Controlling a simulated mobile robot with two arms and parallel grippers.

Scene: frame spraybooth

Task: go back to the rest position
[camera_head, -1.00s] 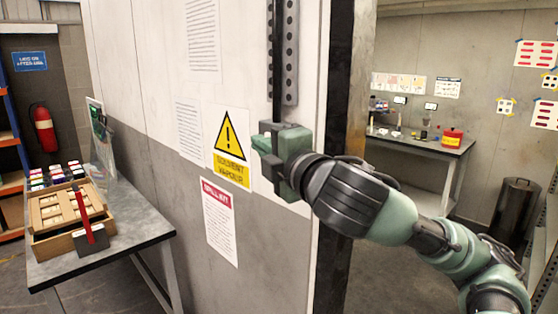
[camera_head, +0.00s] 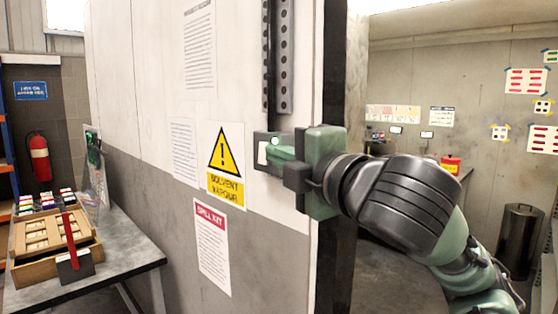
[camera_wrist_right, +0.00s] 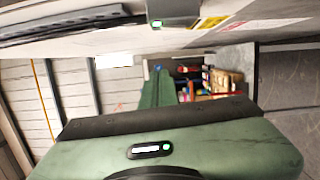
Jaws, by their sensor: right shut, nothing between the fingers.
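My right gripper (camera_head: 276,154) is in front of the white and grey booth wall (camera_head: 120,90), to the right of the yellow solvent vapour sign (camera_head: 226,165). Its green fingers are shut and hold nothing. Just behind the fingertips is a small grey box (camera_head: 260,153) on the wall with a pale face and a green light. The fingers partly cover it, and I cannot tell whether they touch it. In the right wrist view, the closed fingers (camera_wrist_right: 157,88) point away from the camera, and the grey box (camera_wrist_right: 172,10) is at the top. My left gripper is not in view.
A dark post (camera_head: 335,240) stands at the wall's end, behind my right arm. A slotted metal rail (camera_head: 286,60) runs above the box. A grey table (camera_head: 125,245) with a wooden tray (camera_head: 25,273) stands at left. A dark bin (camera_head: 518,240) stands at right.

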